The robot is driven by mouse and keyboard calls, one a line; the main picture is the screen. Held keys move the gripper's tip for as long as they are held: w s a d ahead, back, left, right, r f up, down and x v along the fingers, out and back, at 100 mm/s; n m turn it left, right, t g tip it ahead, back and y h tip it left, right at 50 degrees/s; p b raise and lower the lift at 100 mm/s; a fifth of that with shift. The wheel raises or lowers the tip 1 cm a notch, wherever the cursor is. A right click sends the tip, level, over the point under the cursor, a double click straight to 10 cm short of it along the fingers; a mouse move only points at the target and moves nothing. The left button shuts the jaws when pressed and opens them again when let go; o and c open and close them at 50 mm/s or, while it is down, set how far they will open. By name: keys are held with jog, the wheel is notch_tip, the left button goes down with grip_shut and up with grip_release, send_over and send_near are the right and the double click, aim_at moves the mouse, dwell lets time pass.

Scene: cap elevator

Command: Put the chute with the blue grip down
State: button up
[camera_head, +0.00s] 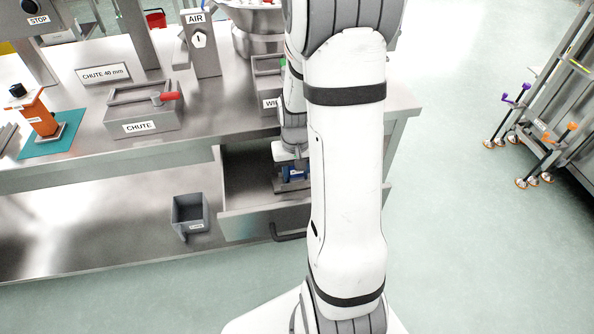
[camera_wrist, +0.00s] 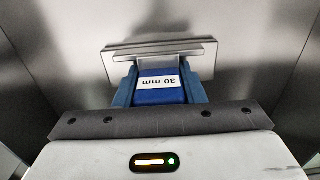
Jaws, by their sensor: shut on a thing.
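The chute is a grey metal piece (camera_wrist: 190,57) with a blue grip (camera_wrist: 158,95) labelled "30 mm". My gripper (camera_wrist: 159,80) is shut on the blue grip, with a finger on each side. In the head view my gripper (camera_head: 292,172) is down inside an open drawer (camera_head: 265,205) under the bench, and the blue grip (camera_head: 296,171) shows there. The metal part lies over a bare grey metal floor with a dark shadow by it. I cannot tell whether it touches the floor. My arm hides part of the drawer.
On the bench stand a box labelled "CHUTE" (camera_head: 145,112) with a red-handled part (camera_head: 168,97), a "CHUTE 40 mm" sign (camera_head: 103,74) and an orange device (camera_head: 40,116) on a teal mat. A grey bin (camera_head: 189,213) is left of the drawer.

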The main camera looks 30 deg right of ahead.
jog(key=shift+f, duration=0.2)
jog(key=o, duration=1.1)
jog(key=shift+r, duration=0.1)
